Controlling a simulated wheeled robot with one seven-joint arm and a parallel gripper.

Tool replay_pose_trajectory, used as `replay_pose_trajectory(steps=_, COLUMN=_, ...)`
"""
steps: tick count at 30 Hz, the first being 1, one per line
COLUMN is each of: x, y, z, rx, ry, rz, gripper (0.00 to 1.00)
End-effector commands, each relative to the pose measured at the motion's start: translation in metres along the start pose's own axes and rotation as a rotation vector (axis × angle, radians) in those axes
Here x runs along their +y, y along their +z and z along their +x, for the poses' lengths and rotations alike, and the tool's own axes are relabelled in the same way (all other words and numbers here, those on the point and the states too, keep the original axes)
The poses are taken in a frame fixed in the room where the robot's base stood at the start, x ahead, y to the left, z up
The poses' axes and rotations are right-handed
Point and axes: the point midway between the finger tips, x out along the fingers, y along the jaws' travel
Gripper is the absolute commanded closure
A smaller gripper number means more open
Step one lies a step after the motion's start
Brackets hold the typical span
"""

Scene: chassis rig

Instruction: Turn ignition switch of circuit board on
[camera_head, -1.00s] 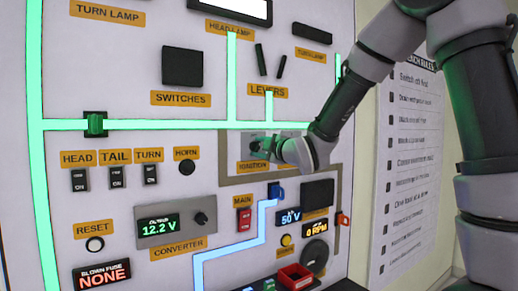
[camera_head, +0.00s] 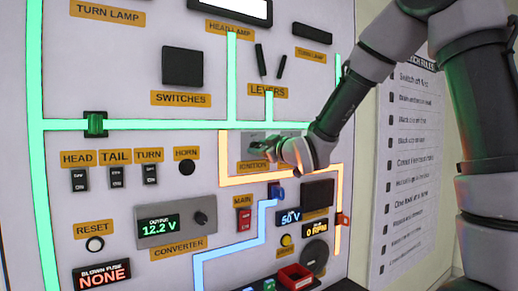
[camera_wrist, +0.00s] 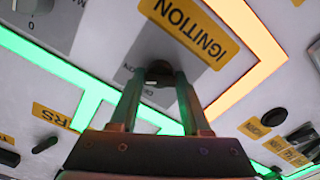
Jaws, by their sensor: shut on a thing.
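The ignition switch (camera_wrist: 158,72) is a dark knob on a grey plate above the orange IGNITION label (camera_wrist: 188,30) in the head view; the wrist view shows it tilted. My gripper (camera_wrist: 158,84) is shut on the knob, with one finger on each side of it. In the head view my gripper (camera_head: 262,148) reaches the plate from the right and hides part of it. The circuit board (camera_head: 215,60) is a white upright panel. The line around the ignition area (camera_head: 223,165) glows orange.
Green lines (camera_head: 150,125) glow across the board. A blue line (camera_head: 230,252) runs below. A rules sheet (camera_head: 405,170) hangs at right.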

Motion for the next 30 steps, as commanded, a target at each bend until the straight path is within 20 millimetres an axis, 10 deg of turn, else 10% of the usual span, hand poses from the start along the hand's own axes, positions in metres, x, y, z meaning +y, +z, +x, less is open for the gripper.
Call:
replay_pose_trajectory(steps=15, x=-0.0009, y=0.0017, z=-0.0004, rx=-0.004, ry=-0.002, rz=0.023, gripper=1.0)
replay_pose_trajectory(steps=16, x=-0.0009, y=0.0017, z=-0.0004, rx=-0.004, ry=-0.002, rz=0.023, gripper=0.49)
replay_pose_trajectory(steps=18, x=-0.0008, y=0.0016, z=-0.0004, rx=-0.004, ry=-0.002, rz=0.023, gripper=0.27)
replay_pose_trajectory(steps=30, x=0.0, y=0.0, z=-0.0064, rx=-0.001, ry=0.0, rz=0.021, gripper=0.27)
